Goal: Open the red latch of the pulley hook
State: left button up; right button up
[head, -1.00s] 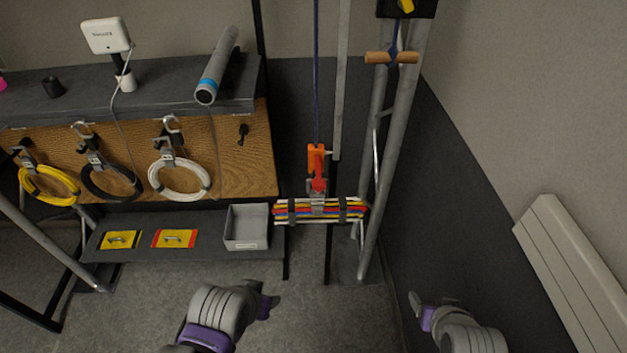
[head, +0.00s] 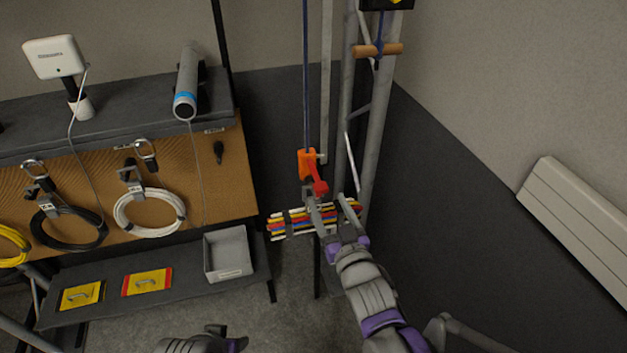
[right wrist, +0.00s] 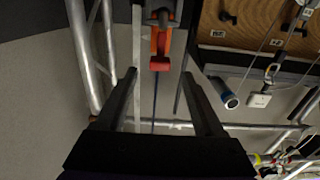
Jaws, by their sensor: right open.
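The orange pulley hook (head: 305,160) hangs on a blue rope (head: 306,80) in the middle of the head view. Its red latch (head: 318,187) sticks out at its lower front. In the right wrist view the red latch (right wrist: 160,64) and orange hook (right wrist: 154,40) show at the top. My right gripper (head: 329,208) is open and empty, just below the latch, its fingers spread and apart from it. A bundle of coloured cables (head: 290,222) hangs under the hook, partly hidden behind this gripper. My left gripper (head: 228,338) is at the bottom edge, partly cut off.
Metal truss tubes (head: 378,120) stand close right of the hook. A wooden handle (head: 377,50) hangs higher up. A bench with cable coils (head: 149,228) and a grey bin (head: 228,273) is at left. A white wall panel (head: 580,215) is at right.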

aim_at(319, 184)
jog(key=x, duration=0.9)
jog(key=shift+w+f, duration=0.1)
jog(key=shift+w, duration=0.05)
jog(key=shift+c, duration=0.3)
grip_shut()
dwell(0.8)
